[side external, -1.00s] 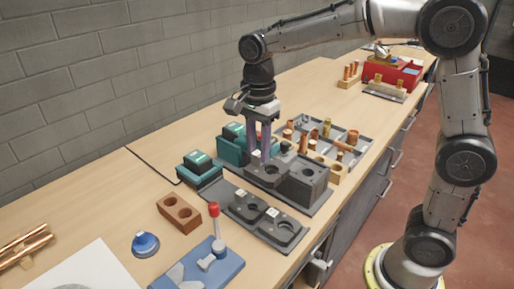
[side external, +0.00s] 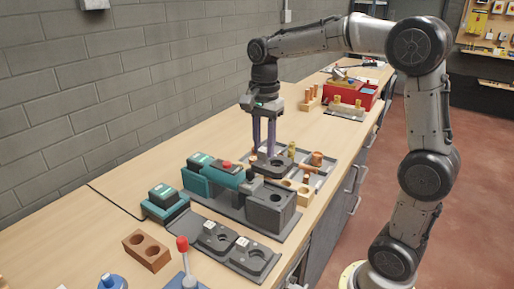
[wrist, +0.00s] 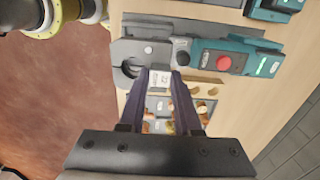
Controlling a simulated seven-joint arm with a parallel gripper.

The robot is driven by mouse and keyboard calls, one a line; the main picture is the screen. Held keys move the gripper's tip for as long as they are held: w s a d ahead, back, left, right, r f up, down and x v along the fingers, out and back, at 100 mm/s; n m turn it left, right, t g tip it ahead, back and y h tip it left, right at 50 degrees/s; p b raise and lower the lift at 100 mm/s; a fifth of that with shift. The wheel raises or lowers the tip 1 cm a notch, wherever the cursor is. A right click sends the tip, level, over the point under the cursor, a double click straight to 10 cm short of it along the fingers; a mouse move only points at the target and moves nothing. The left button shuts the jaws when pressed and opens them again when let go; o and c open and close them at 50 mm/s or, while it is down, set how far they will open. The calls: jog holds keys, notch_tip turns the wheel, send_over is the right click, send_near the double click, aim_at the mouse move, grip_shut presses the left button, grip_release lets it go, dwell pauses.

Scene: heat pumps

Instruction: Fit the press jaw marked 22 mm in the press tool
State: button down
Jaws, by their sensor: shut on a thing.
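My gripper (side external: 264,150) is shut on a dark press jaw (side external: 275,169) with a round opening, held above the bench just beyond the press tool. In the wrist view the fingertips (wrist: 164,74) close on it, with a pale label (wrist: 160,80) between them; I cannot read its mark. The teal press tool (side external: 222,174) with a red button lies on a dark stand, its dark block-like head (side external: 270,212) at the right end. The tool also shows in the wrist view (wrist: 238,63), beyond the fingertips. I cannot tell whether the head's seat is clear.
Two more dark jaws, a left one (side external: 215,236) and a right one (side external: 252,260), lie on a plate in front of the tool. A teal battery-like block (side external: 163,197) and a brown block (side external: 147,250) stand left. A grey tray (side external: 318,178) of copper fittings lies behind.

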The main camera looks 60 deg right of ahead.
aim_at(264, 159)
jog(key=shift+f, duration=0.65)
jog(key=shift+f, duration=2.05)
jog(key=shift+f, duration=1.75)
jog(key=c, duration=0.5)
grip_release()
jog(key=shift+f, duration=0.1)
